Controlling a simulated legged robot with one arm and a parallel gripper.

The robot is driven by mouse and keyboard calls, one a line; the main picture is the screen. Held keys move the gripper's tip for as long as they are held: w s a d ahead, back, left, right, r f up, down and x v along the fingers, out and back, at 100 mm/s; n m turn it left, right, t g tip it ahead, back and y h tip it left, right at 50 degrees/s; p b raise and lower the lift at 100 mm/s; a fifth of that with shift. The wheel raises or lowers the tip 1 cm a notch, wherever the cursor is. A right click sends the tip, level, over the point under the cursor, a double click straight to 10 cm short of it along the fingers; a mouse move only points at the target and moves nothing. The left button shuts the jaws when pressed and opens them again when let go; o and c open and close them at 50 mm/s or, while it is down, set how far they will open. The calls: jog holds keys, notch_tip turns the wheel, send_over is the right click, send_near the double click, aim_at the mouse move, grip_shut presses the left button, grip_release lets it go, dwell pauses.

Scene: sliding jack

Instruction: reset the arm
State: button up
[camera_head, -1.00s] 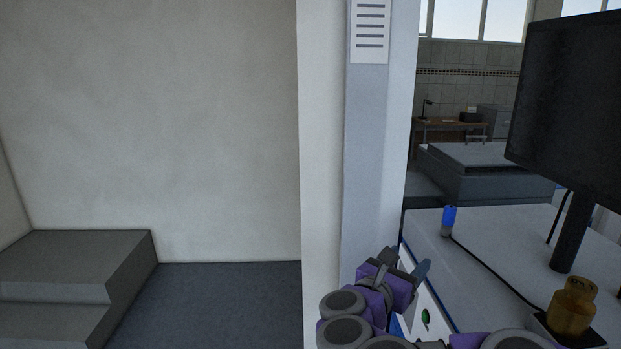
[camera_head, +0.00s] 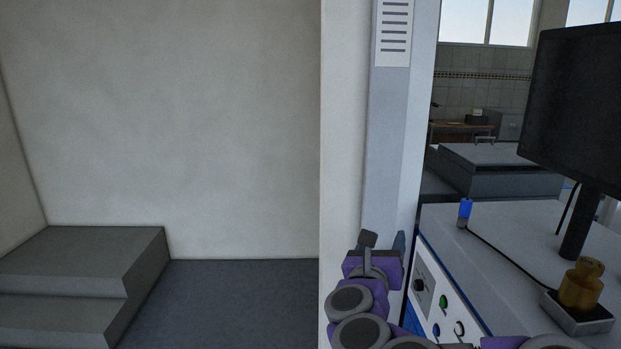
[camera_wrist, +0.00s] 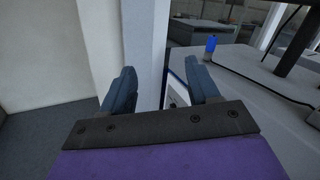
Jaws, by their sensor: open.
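My arm, purple and grey, shows at the bottom of the head view, partly cut off by the lower edge. My gripper (camera_head: 383,243) points up and away in front of the pillar, just left of the white bench. In the wrist view its two dark blue fingers (camera_wrist: 161,90) stand apart with nothing between them. Beyond the fingers are the pillar and the bench's front panel.
The white bench (camera_head: 520,235) on the right carries a monitor (camera_head: 575,100), a blue cylinder (camera_head: 465,209) with a cable, and a brass weight-like piece (camera_head: 581,284). The bench panel has a green button (camera_head: 443,301). A pillar (camera_head: 393,150) stands ahead. Grey steps (camera_head: 80,262) are left; the floor between is clear.

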jog(key=s+a+f+n+g+y, duration=0.1)
jog(key=s+a+n+y, duration=0.2)
jog(key=a+n+y, duration=0.65)
jog(key=s+a+f+n+g+y, duration=0.15)
jog(key=a+n+y, duration=0.35)
jog(key=n, duration=0.7)
jog(key=s+a+f+n+g, duration=0.1)
jog(key=s+f+n+g, duration=0.5)
jog(key=s+f+n, duration=0.35)
jog(key=s+d+f+n+g+h, duration=0.3)
jog(key=s+d, duration=0.4)
jog(key=s, duration=0.5)
jog(key=s+d+f+n+g+h, duration=0.3)
jog(key=s+d+g, duration=0.4)
jog(key=s, duration=0.5)
notch_tip(320, 180, down, 2)
jog(key=shift+s+d+f+n+h, duration=0.1)
jog(key=shift+s+d+n+h, duration=0.2)
jog(key=shift+d+h, duration=0.2)
jog(key=shift+g, duration=0.25)
jog(key=shift+c, duration=0.4)
